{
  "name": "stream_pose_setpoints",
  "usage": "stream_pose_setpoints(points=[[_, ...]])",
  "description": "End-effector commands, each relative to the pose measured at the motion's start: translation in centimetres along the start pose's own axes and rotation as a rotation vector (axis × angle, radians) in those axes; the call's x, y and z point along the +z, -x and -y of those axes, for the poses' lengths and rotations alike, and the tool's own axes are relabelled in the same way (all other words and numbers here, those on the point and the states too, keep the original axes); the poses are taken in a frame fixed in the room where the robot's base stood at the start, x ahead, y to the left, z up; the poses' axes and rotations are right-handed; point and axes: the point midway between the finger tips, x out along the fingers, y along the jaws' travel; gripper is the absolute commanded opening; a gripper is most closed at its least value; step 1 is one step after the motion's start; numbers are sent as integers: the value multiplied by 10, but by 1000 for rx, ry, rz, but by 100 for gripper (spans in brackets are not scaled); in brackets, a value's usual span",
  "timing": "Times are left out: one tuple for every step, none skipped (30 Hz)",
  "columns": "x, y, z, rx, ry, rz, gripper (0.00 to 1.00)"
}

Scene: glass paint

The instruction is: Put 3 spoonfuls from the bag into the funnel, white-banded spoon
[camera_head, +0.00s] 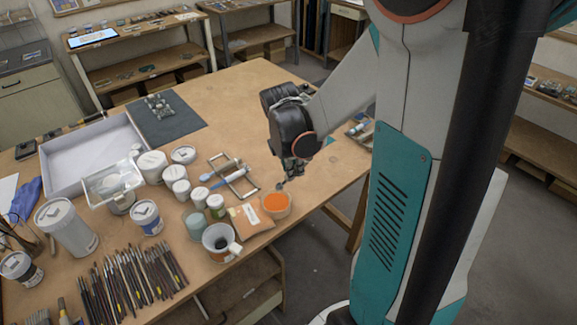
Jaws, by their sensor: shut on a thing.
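My gripper (291,172) points down just above the back right of an open bag (278,213) filled with orange powder. It is shut on a thin spoon (281,185), whose small dark end shows beside the fingers, above the powder. The spoon's handle is mostly hidden by the fingers, and its band colour cannot be told. A pale cup-like vessel (219,231) with a dark inside stands left of the bag; I cannot tell whether it is the funnel.
A wire rack (231,162) with blue-handled tools lies behind the bag. Several white-lidded jars (152,163) and a row of brushes (130,285) crowd the left. A white tray (70,165) and a dark mat (185,122) lie farther back.

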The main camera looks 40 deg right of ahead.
Motion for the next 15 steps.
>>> stream_pose_setpoints(points=[[-2, -7, 1, 0, 0, 0, 0], [-2, -10, 2, 0, 0, -1, 0], [-3, -14, 2, 0, 0, -1, 0], [-4, -17, 3, 0, 0, -1, 0], [-4, -20, 3, 0, 0, -1, 0], [-5, -24, 4, 0, 0, -1, 0], [-6, -28, 4, 0, 0, -1, 0], [-6, -31, 5, 0, 0, -1, 0], [-7, -35, 5, 0, 0, -1, 0], [-8, -38, 6, 0, 0, -1, 0], [-8, -42, 7, 0, 0, -1, 0], [-12, -44, 6, 0, 2, -2, 0], [-15, -47, 6, 0, 3, -2, 0], [-17, -49, 6, 0, 4, -2, 0], [-20, -52, 6, 0, 3, -1, 0]])
